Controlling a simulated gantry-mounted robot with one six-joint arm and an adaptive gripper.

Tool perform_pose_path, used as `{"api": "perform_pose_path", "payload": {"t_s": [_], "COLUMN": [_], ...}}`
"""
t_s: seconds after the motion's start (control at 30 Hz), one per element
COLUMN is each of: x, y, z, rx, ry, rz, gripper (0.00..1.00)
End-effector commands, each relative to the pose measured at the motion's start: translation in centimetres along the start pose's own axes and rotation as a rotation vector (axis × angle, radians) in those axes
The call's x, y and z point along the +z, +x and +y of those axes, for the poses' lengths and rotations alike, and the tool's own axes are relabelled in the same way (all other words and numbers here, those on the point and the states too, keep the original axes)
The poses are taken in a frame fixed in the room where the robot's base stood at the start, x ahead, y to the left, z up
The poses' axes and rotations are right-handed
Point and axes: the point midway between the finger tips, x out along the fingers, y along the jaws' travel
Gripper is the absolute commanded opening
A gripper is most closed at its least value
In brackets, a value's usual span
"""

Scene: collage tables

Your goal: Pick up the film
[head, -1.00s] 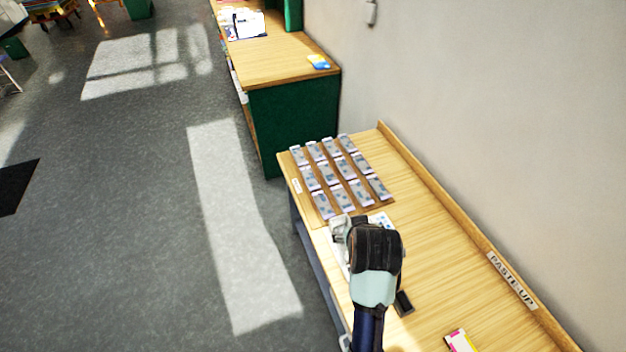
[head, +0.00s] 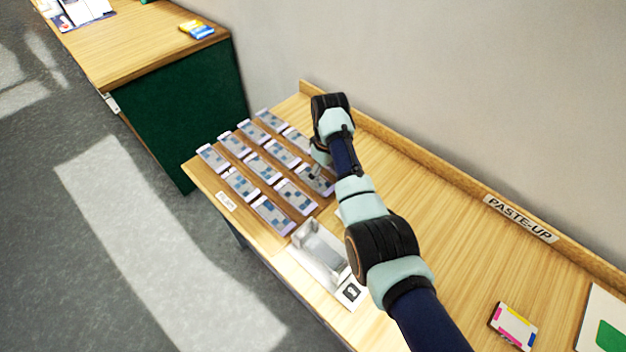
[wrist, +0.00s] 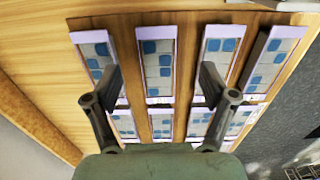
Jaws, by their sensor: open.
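Several films, pale strips with blue and grey squares, lie in rows on a brown wooden board (head: 247,189) at the left end of the table. One film (head: 261,167) lies near the middle of the board. My gripper (head: 318,168) is over the right side of the board, with its fingers partly hidden by my arm in the head view. In the wrist view my gripper (wrist: 160,82) is open and empty. One film (wrist: 158,62) shows between its two fingers, with other films on both sides. I cannot tell the exact height of the fingertips above it.
A clear tray (head: 318,252) and a small card with a black mark (head: 352,292) are near the table's front edge. A raised back edge carries a PASTE-UP sign (head: 520,218). A coloured pack (head: 514,325) lies to the right. The table's middle right is clear.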

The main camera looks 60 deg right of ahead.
Motion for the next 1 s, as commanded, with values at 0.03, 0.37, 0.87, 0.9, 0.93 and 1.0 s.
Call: {"api": "perform_pose_path", "payload": {"t_s": [0.03,0.37,0.87,0.9,0.93,1.0], "x": [0.0,-0.2,-0.2,-0.2,-0.2,-0.2], "y": [0.7,5.1,5.2,5.3,5.4,5.5], "z": [0.0,0.3,0.3,0.3,0.3,0.3], "rx": [-0.001,0.001,0.000,0.000,0.000,0.000], "ry": [0.000,0.000,0.000,0.000,0.000,0.000], "rz": [-0.001,0.001,0.000,0.000,0.000,-0.001], "gripper": [0.83,0.83,0.83,0.83,0.83,0.83]}}
